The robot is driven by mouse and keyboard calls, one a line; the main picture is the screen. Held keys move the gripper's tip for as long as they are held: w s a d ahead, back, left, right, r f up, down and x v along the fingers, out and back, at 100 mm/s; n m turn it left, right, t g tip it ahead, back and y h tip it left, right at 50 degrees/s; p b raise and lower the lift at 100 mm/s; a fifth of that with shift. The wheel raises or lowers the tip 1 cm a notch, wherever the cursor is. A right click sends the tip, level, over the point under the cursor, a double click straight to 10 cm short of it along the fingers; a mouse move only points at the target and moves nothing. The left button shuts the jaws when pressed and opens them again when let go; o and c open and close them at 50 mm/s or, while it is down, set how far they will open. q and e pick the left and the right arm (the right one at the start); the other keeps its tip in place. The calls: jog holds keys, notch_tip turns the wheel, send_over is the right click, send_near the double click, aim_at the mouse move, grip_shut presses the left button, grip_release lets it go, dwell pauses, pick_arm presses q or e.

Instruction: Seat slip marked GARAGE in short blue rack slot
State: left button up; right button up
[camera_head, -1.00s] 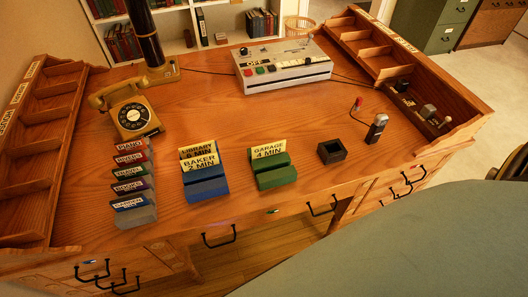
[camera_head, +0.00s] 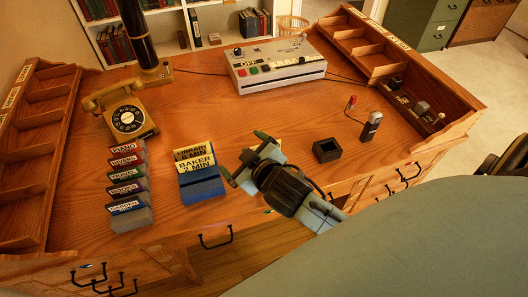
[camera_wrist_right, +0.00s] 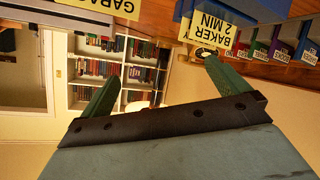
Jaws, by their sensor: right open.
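The yellow GARAGE slip (camera_wrist_right: 100,8) shows upside down at the top of the right wrist view. The short blue rack (camera_head: 203,189) holds the BAKER 2 MIN slip (camera_head: 197,163) in front and the LIBRARY slip (camera_head: 192,152) behind. My left gripper is out of view.
A column of coloured slips (camera_head: 126,188) stands left of the blue rack. A dark square holder (camera_head: 327,151) and a small metal device (camera_head: 371,126) stand to the right. A telephone (camera_head: 125,115) and a grey button box (camera_head: 278,70) are farther back. The desk middle is clear.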

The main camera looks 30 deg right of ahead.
jog(key=w+a+r+n+t+y, duration=0.3)
jog(key=a+r+n+y, duration=0.1)
jog(key=r, duration=0.3)
jog(key=w+a+r+n+t+y, duration=0.25)
jog(key=a+r+n+y, duration=0.2)
jog(key=r, duration=0.25)
jog(key=s+a+r+n+g+y, duration=0.1)
jog(key=s+a+n+g+y, duration=0.2)
jog(key=a+n+g+y, duration=0.95)
jog(key=d+f+n+g+h, duration=0.5)
jog(key=d+f+n+h, duration=0.3)
jog(key=d+n+h, duration=0.15)
jog(key=w+d+f+m+g+h, duration=0.1)
jog(key=d+h, duration=0.5)
jog(key=d, duration=0.4)
jog(key=w+d+f+m+h, duration=0.15)
jog(key=d+h, duration=0.35)
jog(key=d, duration=0.6)
jog(key=shift+n, duration=0.3)
jog(key=shift+w+a+f, duration=0.1)
jog(key=shift+f, duration=3.15)
jog(key=shift+w+a+f, duration=0.1)
jog(key=shift+f, duration=3.15)
jog(key=shift+c, duration=0.4)
